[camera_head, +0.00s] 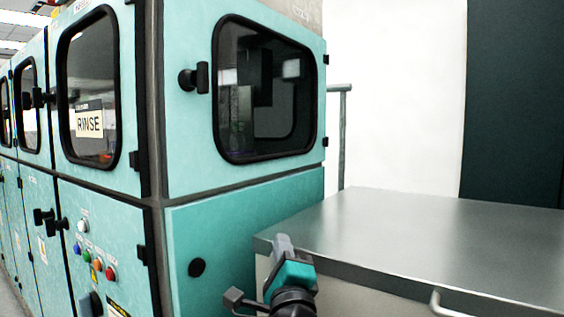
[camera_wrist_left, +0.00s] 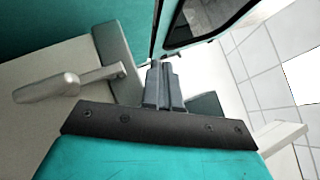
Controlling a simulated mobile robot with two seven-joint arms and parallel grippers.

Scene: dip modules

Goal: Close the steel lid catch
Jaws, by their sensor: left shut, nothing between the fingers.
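A steel-topped box with a flat grey lid (camera_head: 430,230) stands at the right in the head view. A pale curved metal piece (camera_head: 445,306) sticks out from its front, cut by the bottom edge. In the wrist view a pale lever-like piece (camera_wrist_left: 60,87) juts from the lid's grey edge (camera_wrist_left: 118,62) over the beige front; I cannot tell whether this is the catch or a handle. My left gripper (camera_head: 281,243) is at the lid's near left corner, its fingers shut and empty. In the wrist view its fingertips (camera_wrist_left: 160,64) are beside the lid edge, apart from the lever.
A teal cabinet with a dark window (camera_head: 268,90) and a round black knob (camera_head: 197,267) stands just left of the box. More cabinet doors, one with a RINSE sign (camera_head: 89,123), run off left. A grey post (camera_head: 343,140) rises behind the lid. The lid top is clear.

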